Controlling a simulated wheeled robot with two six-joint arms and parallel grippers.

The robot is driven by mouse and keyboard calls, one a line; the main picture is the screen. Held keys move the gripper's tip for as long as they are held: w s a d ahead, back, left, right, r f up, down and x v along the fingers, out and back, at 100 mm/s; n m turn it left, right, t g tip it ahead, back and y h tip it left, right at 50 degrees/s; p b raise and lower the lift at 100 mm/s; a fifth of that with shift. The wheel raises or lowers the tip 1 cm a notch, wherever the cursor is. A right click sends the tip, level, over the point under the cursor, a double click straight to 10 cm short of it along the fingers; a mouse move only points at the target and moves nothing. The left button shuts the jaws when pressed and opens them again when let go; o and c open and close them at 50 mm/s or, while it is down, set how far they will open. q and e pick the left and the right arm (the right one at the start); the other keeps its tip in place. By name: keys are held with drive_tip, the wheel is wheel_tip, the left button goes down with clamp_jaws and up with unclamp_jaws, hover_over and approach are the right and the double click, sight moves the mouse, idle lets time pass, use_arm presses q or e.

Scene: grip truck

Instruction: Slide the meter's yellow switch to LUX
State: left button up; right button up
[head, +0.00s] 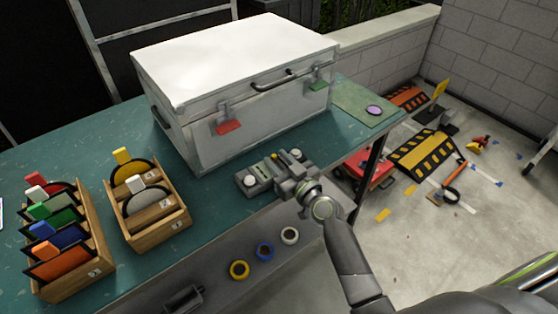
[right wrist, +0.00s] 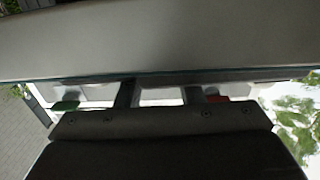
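The meter (head: 258,177) appears to be the small grey device with pale round knobs on the teal table, in front of the white case. A small yellow part (head: 275,156) shows at its back edge; I cannot tell whether it is the switch. No LUX marking is readable. My right gripper (head: 288,179) is at the meter's right front side, overlapping it in the head view; contact cannot be told. In the right wrist view its two fingers (right wrist: 160,94) stand apart with nothing visible between them. My left gripper is not in view.
The white case (head: 215,125) with red and green latches stands close behind the meter. The table (head: 205,205) is clear left of the meter.

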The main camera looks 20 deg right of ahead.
sight(275, 158)
clamp_jaws()
drive_tip(key=b+v, duration=0.1)
drive_tip(key=v, duration=0.2)
drive_tip(key=shift+f, duration=0.15)
drive_tip(key=shift+s+d, duration=0.15)
drive_tip(key=shift+s, duration=0.35)
unclamp_jaws()
